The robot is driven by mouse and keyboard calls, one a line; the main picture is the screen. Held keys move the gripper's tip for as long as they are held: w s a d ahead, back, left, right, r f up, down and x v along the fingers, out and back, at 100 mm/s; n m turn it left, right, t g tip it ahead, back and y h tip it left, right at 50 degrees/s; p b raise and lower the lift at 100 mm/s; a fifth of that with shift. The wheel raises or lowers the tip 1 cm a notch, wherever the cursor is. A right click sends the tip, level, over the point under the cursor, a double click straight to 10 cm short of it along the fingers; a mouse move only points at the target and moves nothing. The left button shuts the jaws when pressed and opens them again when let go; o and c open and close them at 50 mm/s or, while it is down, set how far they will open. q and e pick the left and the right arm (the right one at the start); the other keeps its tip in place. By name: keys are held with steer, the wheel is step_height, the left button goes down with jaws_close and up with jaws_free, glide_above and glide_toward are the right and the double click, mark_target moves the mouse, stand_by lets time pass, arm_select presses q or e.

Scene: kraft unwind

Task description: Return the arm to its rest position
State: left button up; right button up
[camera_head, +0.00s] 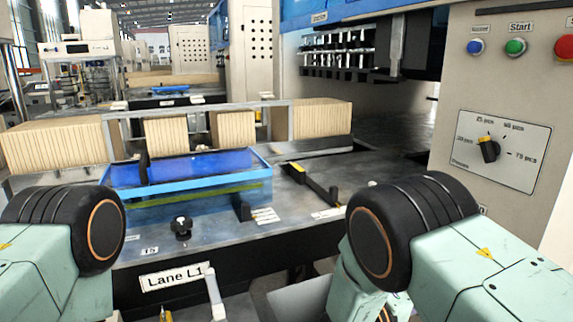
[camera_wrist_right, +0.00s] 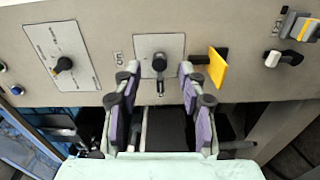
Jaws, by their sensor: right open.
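My right gripper (camera_wrist_right: 159,76) is open, with its purple-padded fingers spread on either side of the picture's middle in the right wrist view. Nothing is held between them. A black-knobbed lever on a silver plate (camera_wrist_right: 170,45) shows between and beyond the fingertips; whether they touch it I cannot tell. In the head view my right arm (camera_head: 440,255) comes in from the lower right and its gripper is hidden. My left arm (camera_head: 50,250) shows at the lower left, and its gripper is out of view.
A beige control panel holds a selector dial (camera_head: 488,150) and a green Start button (camera_head: 515,46). A yellow tab (camera_wrist_right: 217,68) sticks out right of my right fingers. A blue tray (camera_head: 190,205) stands on the Lane L1 table, before bundles of kraft sheets (camera_head: 55,145).

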step_height(320, 180, down, 6)
steer(key=w+a+m+t+y, duration=0.2)
steer(key=w+t+y, duration=0.1)
steer(key=y, duration=0.2)
steer(key=s+a+f+g+y+b, duration=0.2)
steer(key=s+f+y, duration=0.4)
steer(key=s+f, duration=0.55)
steer(key=s+a+f+m+g+y+b, duration=0.1)
steer(key=s+f+g+y+b, duration=0.2)
steer(key=s, duration=1)
steer(key=s+a+f+m+g+y+b, duration=0.1)
steer(key=s+f+g, duration=0.4)
steer(key=s, duration=0.9)
step_height(320, 180, down, 3)
steer(key=shift+a+f+m+y+b, duration=0.15)
steer(key=shift+a+m+y+b, duration=0.15)
steer(key=shift+a+y+b, duration=0.7)
